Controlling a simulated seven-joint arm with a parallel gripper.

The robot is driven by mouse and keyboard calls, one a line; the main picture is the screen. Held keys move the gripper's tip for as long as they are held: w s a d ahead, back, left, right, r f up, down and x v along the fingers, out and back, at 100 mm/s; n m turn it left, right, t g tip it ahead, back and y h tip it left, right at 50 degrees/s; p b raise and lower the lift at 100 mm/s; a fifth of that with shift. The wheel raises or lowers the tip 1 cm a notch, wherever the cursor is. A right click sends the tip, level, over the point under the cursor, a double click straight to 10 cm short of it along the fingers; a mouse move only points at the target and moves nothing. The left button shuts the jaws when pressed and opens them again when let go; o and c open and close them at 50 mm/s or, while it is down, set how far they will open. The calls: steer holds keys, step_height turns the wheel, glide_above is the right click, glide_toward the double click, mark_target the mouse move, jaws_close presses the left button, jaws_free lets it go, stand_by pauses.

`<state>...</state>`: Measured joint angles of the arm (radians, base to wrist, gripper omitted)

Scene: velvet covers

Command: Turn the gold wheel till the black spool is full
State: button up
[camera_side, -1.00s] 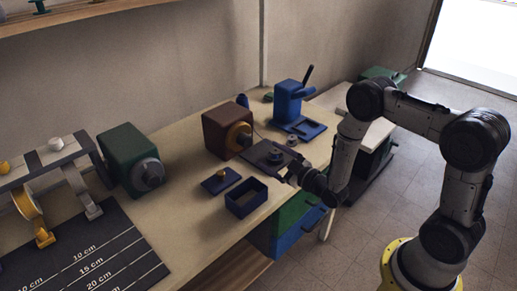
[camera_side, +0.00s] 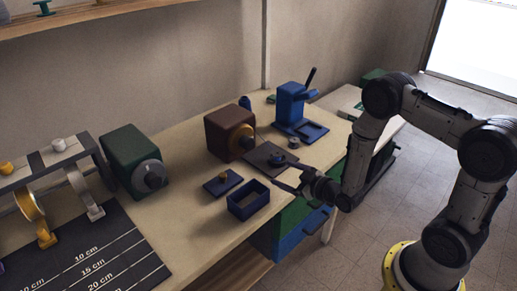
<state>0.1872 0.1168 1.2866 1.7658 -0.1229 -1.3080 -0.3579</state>
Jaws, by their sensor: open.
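A gold wheel (camera_side: 242,143) is on the front of a maroon box (camera_side: 222,131) near the middle of the bench. A dark plate (camera_side: 262,152) lies just right of it. A small dark round piece (camera_side: 278,158) sits on this plate; it may be the black spool, but it is too small to tell how full it is. My gripper (camera_side: 281,186) is open, near the bench's front edge, in front of the plate and right of an open blue box. It appears apart from the wheel and the dark piece.
A blue press (camera_side: 291,104) stands behind. A green box with a grey wheel (camera_side: 134,158) and a rack with gold and silver rolls (camera_side: 52,170) are at left.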

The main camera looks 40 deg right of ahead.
step_height(320, 180, up, 5)
steer(key=m+g, duration=0.2)
steer(key=t, duration=0.1)
glide_toward(251, 143)
steer(key=x, duration=1)
steer(key=shift+a, duration=0.2)
jaws_close()
steer(key=m+y, duration=0.2)
steer(key=m, duration=0.1)
steer(key=shift+d, duration=0.2)
steer(key=m+y, duration=0.2)
steer(key=m, duration=0.2)
steer(key=shift+t+y, duration=0.3)
steer(key=shift+y, duration=0.1)
